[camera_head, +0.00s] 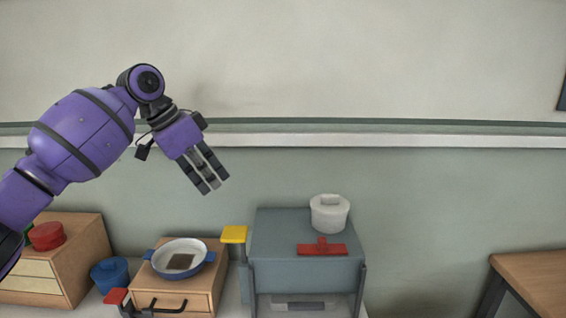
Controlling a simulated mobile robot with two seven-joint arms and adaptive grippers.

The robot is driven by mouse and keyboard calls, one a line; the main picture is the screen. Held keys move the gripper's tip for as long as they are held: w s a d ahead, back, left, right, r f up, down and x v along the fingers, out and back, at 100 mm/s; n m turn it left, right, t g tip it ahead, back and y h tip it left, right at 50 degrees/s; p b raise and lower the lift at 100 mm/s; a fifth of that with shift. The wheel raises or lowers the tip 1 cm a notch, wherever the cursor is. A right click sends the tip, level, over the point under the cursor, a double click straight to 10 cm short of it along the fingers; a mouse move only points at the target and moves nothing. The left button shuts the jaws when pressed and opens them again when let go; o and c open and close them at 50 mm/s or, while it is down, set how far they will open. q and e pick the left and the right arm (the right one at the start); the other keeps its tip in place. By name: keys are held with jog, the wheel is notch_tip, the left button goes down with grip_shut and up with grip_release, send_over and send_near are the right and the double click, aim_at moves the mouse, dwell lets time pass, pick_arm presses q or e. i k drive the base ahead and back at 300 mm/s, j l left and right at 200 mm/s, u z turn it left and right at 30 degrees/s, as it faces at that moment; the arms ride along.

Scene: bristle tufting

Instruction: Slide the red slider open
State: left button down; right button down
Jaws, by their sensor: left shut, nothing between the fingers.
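My left gripper (215,186) is shut and empty. It hangs in the air to the upper left of the grey box, fingers pointing down and to the right, apart from the red piece. My right gripper is not in view.
A white lidded pot (329,214) stands behind the red piece. A yellow block (234,234) sits at the box's left side. Further left are a blue-handled pan (170,271) on a wooden drawer unit (205,293), and a blue pot (110,276). A wooden table (535,275) stands far right.

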aim_at(322, 248)
jog(key=k, duration=1)
